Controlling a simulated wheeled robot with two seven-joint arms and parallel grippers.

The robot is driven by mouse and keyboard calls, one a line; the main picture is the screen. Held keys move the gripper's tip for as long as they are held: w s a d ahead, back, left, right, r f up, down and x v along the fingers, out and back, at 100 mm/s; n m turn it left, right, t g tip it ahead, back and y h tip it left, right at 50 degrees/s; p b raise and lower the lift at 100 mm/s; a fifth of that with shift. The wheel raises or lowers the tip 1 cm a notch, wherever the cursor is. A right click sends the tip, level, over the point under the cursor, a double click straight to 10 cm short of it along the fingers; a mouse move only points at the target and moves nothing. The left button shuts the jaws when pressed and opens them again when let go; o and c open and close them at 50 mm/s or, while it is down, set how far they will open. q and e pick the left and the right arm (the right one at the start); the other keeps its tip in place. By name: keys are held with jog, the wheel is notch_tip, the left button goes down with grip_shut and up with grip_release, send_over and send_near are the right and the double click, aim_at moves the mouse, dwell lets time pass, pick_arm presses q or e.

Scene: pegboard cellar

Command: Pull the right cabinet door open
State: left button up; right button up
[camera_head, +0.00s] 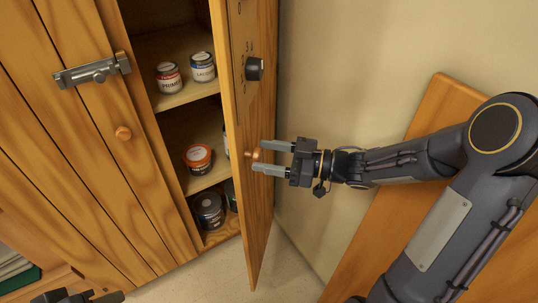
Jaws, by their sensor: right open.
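The right cabinet door (262,105) stands swung out from the wooden cabinet, and shelves show in the gap to its left. Its round wooden knob (254,155) is on the face turned to the right. My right gripper (259,157) is open, with one finger above the knob and one below it. Whether either finger touches the knob cannot be told. My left gripper (95,297) shows only partly at the bottom left edge, and its jaws cannot be made out.
The left cabinet door (75,150) is shut, with a metal latch (92,72) and a knob (123,133). Several cans, including one with an orange lid (198,158), stand on the shelves.

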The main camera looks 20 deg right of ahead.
aim_at(244, 141)
notch_tip(244, 141, up, 4)
jog(key=shift+f+p, duration=0.25)
jog(key=shift+p, duration=0.2)
jog(key=s+a+r+p, duration=0.1)
jog(key=s+a+r, duration=0.1)
jog(key=s+r, duration=0.2)
jog(key=s+a+r+p, duration=0.2)
jog(key=s+r, duration=0.3)
jog(key=s, duration=0.4)
jog(key=shift+s+a+r, duration=0.15)
jog(key=shift+a+r, duration=0.1)
jog(key=shift+a, duration=0.05)
